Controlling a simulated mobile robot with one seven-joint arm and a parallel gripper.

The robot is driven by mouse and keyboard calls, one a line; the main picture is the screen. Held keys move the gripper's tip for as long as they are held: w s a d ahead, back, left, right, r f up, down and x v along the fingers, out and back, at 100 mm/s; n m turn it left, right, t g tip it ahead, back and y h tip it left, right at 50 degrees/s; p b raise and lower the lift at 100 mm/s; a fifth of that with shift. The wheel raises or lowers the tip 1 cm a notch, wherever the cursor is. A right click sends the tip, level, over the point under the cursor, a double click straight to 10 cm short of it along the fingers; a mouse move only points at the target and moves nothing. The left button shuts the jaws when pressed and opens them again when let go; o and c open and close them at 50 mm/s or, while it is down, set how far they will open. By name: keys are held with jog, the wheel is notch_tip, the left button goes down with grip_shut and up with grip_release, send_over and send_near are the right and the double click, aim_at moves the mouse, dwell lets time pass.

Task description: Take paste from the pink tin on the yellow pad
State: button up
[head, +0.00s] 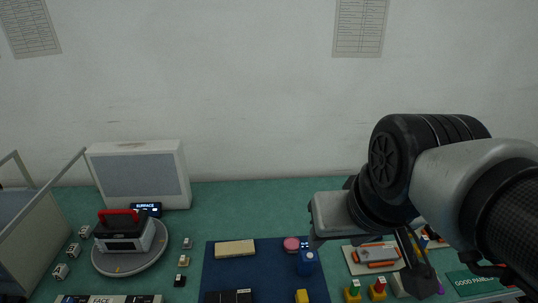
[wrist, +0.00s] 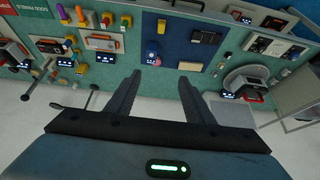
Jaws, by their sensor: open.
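The pink tin (head: 291,244) is a small round tin on the dark blue mat, near its back edge. It shows small in the wrist view (wrist: 149,61), beside a blue block. A small yellow block (head: 301,296) stands at the mat's front edge, and it also shows in the wrist view (wrist: 161,26); it may be the yellow pad, but I cannot tell for sure. My gripper (wrist: 158,76) is open with nothing between its fingers. It is above the back of the bench, apart from the tin. In the head view my arm hides part of the right side.
A blue block (head: 307,263) stands just in front of the tin. A cream bar (head: 235,248) lies left of it on the blue mat (head: 225,273). A round grey turntable (head: 130,262) bears a red-handled device at left. Trays and coloured blocks crowd the right.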

jog(key=w+a+f+g+y, duration=0.2)
jog(key=w+a+f, duration=0.1)
jog(key=w+f, duration=0.2)
jog(key=g+h+b, duration=0.2)
jog(key=b, duration=0.1)
send_over(303, 295)
jog(key=f, duration=3)
jog(key=shift+s+d+f, duration=0.1)
jog(key=shift+s+d, duration=0.15)
jog(key=shift+w+a+f+b, duration=0.15)
jog(key=shift+f+b, duration=0.55)
jog(key=shift+f, duration=0.8)
jog(key=shift+w+a+f+b, duration=0.15)
jog(key=shift+f+b, duration=0.5)
jog(key=shift+f, duration=0.8)
jog(key=shift+r, duration=0.1)
jog(key=c, duration=1.1)
